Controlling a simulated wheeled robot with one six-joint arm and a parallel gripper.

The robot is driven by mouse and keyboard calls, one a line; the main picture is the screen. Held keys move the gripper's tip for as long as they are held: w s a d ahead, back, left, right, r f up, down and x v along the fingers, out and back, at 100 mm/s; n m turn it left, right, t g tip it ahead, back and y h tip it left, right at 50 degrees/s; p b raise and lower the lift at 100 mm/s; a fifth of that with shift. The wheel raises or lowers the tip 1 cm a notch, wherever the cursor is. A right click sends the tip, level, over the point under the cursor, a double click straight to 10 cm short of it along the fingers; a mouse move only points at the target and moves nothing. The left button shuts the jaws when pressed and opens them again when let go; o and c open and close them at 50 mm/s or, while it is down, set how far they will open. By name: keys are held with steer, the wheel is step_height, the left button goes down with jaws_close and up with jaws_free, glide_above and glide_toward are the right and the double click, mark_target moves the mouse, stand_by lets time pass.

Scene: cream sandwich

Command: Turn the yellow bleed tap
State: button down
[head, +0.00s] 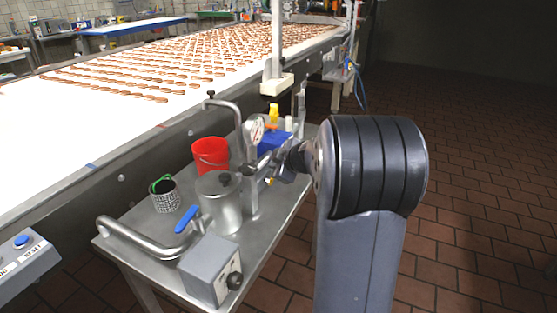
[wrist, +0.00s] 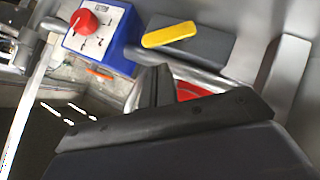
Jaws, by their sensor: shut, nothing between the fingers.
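The yellow bleed tap (wrist: 168,35) shows in the wrist view as a flat yellow lever on a dark grey body, at the upper middle. In the head view a small bit of yellow (head: 268,181) shows beside my gripper (head: 276,170), at the pipework; my arm and gripper partly cover that spot. In the wrist view my gripper (wrist: 155,80) is shut with nothing between its fingers. Its fingertips lie below the yellow lever in the picture and look apart from it. I cannot tell the exact gap.
A blue box (wrist: 100,38) with a red knob is left of the tap. On the metal table stand a red bucket (head: 211,155), a metal pot (head: 219,203), a pressure gauge (head: 254,129), a blue-handled lever (head: 187,218) and a grey box (head: 208,267). The conveyor (head: 110,120) runs behind.

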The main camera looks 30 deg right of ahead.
steer(key=shift+w+d+f, duration=0.2)
steer(key=shift+d+f, duration=0.05)
steer(key=shift+f, duration=0.2)
steer(key=shift+w+d+f, duration=0.15)
steer(key=shift+d+f, duration=0.1)
steer(key=shift+f, duration=0.15)
steer(key=shift+w+d+m+g+y+p, duration=0.2)
steer(key=shift+m+g+y+p, duration=0.1)
steer(key=shift+g+y+p, duration=0.15)
steer(key=shift+d, duration=0.1)
steer(key=shift+w+d+f+m+g+y+p, duration=0.35)
steer(key=shift+d+m+g+y+p, duration=0.15)
steer(key=shift+g+y+p, duration=0.2)
steer(key=shift+w+d+f+m+g+y+b, duration=0.3)
steer(key=shift+f+m+g+y, duration=0.1)
steer(key=shift+g+y, duration=0.15)
steer(key=shift+f+b, duration=0.15)
steer(key=shift+b, duration=0.4)
steer(key=shift+d, duration=0.1)
steer(key=shift+w, duration=0.1)
